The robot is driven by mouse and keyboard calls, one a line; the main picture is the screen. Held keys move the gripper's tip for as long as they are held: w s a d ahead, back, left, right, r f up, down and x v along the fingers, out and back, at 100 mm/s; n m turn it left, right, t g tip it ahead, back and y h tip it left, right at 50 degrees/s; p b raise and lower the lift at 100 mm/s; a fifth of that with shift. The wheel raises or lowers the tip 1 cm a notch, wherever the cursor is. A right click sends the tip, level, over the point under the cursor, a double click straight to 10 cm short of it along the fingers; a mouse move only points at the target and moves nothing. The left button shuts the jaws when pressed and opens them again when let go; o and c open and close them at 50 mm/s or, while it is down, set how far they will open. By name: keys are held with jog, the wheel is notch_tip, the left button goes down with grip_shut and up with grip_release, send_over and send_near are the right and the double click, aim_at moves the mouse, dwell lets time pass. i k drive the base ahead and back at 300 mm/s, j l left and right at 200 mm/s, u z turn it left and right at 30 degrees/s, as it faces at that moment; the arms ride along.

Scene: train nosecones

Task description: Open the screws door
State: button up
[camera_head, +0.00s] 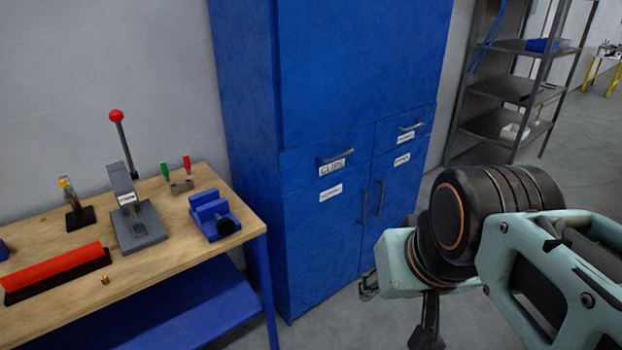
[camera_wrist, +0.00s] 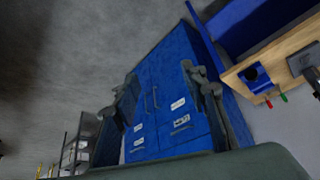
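A blue cabinet (camera_head: 330,70) has two drawers above two lower doors. The left door (camera_head: 325,235) and the right door (camera_head: 400,190) look shut. Each has a white label near its top, too small to read surely, so I cannot tell which is screws. Upright door handles, left (camera_head: 364,207) and right (camera_head: 379,198), stand side by side at the seam. In the wrist view the cabinet appears upside down, with the left door (camera_wrist: 178,80) between the fingers. My gripper (camera_wrist: 160,76) is open and empty, apart from the handles. In the head view a dark finger (camera_head: 428,325) shows.
The left drawer (camera_head: 300,160), labelled CLIPS, and the right drawer (camera_head: 390,132) are shut. A wooden workbench (camera_head: 160,270) with tools stands left of the cabinet. A metal shelf (camera_head: 510,90) stands behind at the right. The floor before the doors looks mostly clear.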

aim_at(323, 220)
jog(key=i+z, duration=0.2)
jog(key=z, duration=0.35)
jog(key=i+j+z, duration=0.25)
jog(key=i, duration=0.15)
jog(key=i+j+z, duration=0.35)
jog(key=i+j, duration=0.6)
jog(key=i+l, duration=0.05)
jog(key=i, duration=0.05)
